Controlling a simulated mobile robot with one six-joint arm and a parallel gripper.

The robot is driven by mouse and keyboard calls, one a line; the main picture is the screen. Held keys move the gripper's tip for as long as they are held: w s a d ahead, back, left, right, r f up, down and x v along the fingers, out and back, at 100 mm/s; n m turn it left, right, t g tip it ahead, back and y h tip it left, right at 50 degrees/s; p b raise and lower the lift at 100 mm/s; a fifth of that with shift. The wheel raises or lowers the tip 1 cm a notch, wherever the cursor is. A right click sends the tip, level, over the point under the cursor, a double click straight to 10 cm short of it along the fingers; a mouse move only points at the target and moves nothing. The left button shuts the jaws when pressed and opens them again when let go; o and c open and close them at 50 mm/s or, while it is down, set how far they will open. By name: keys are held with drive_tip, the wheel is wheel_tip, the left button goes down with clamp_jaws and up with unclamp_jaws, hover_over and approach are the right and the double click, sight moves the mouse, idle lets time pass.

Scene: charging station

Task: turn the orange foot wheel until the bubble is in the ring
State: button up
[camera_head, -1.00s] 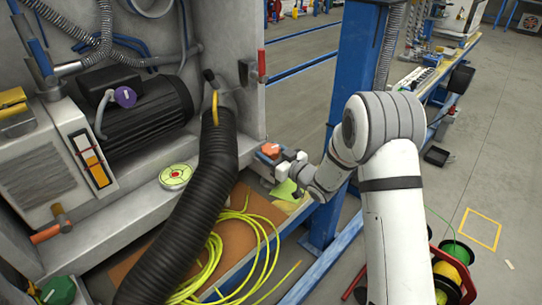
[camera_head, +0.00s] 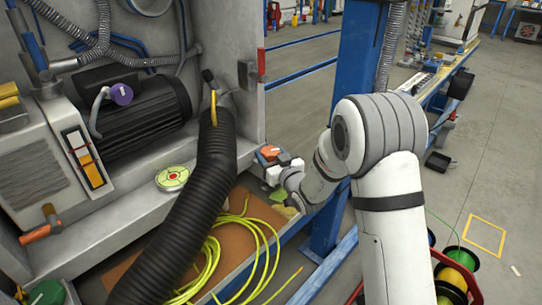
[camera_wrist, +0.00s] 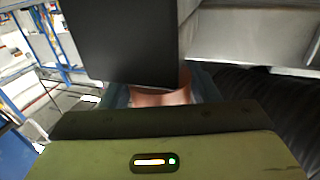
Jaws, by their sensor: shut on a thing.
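The orange foot wheel (camera_head: 269,152) sits at the right end of the machine's base, beside the blue post. My gripper (camera_head: 279,162) is at the wheel and shut on it; the fingers partly cover it. In the wrist view, the wheel's orange side (camera_wrist: 163,97) shows between a dark block above and a dark edge below; most of it is hidden. The round level (camera_head: 173,178), pale green with a red ring, lies on the machine's ledge left of the black hose. The bubble is too small to make out.
A thick black ribbed hose (camera_head: 195,220) runs between the level and the wheel. Yellow cable (camera_head: 215,262) lies coiled below. A blue post (camera_head: 347,100) stands close behind my arm. A purple knob (camera_head: 122,95) and a green knob (camera_head: 48,292) are farther left.

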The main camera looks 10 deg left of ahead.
drive_tip(key=o, duration=0.9)
drive_tip(key=shift+o, duration=0.2)
drive_tip(key=p+v, duration=0.1)
drive_tip(key=v, duration=0.6)
drive_tip(key=shift+s+d, duration=0.2)
drive_tip(key=shift+s, duration=0.1)
